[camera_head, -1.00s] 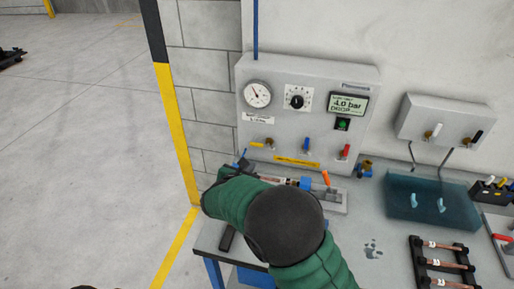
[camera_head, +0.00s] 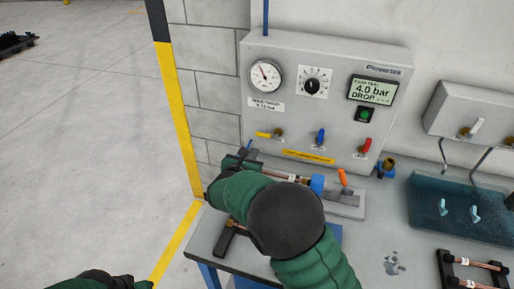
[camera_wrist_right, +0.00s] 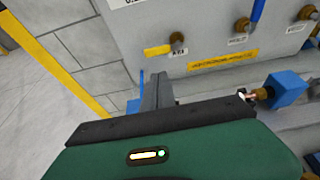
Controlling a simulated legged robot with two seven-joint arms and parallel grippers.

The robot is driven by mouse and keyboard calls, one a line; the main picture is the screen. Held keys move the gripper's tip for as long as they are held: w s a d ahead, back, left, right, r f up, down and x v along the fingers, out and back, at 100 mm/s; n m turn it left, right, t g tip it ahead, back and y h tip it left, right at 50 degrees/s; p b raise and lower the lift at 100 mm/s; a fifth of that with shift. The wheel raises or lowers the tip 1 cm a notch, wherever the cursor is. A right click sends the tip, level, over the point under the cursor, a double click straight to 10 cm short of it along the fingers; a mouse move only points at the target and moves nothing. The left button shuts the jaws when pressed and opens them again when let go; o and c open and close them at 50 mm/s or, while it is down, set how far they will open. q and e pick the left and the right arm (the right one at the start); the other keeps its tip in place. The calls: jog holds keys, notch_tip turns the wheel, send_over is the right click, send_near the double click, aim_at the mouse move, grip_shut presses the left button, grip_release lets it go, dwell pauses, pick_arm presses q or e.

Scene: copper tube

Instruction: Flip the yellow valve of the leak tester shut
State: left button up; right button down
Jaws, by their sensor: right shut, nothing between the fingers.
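The yellow valve (camera_head: 264,134) is on the front of the grey leak tester (camera_head: 300,110), left of the blue and red valves. Its lever lies sideways, pointing left from the brass body. In the right wrist view the yellow lever (camera_wrist_right: 157,51) is in the clear, just above the fingers. My right gripper (camera_head: 241,156) is shut and empty, below and left of the valve, apart from it. Its fingers also show in the right wrist view (camera_wrist_right: 157,88). My left gripper is out of view; only part of its arm shows at the bottom left.
The tester's display (camera_head: 372,90) reads 4.0 bar DROP. A copper tube in a fixture with a blue block (camera_head: 317,183) and orange lever (camera_head: 342,177) lies below the panel, partly behind my right arm. A water tank (camera_head: 455,215) stands at the right.

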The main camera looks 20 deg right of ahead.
aim_at(267, 136)
jog(key=p+x, duration=0.1)
jog(key=x, duration=0.8)
jog(key=shift+w, duration=0.15)
jog(key=shift+d+f, duration=0.2)
notch_tip(267, 136, up, 6)
jog(key=s+d+m+t+y+b, duration=0.1)
jog(key=m+t+b, duration=0.2)
jog(key=b, duration=1.7)
jog(key=d+m+t+y+b, duration=0.1)
jog(key=m+t+y+b, duration=0.1)
jog(key=m+b, duration=0.9)
jog(key=shift+s+d+m+t+b, duration=0.3)
jog(key=shift+s+t+b, duration=0.1)
jog(key=shift+b, duration=4.4)
jog(key=shift+r, duration=0.15)
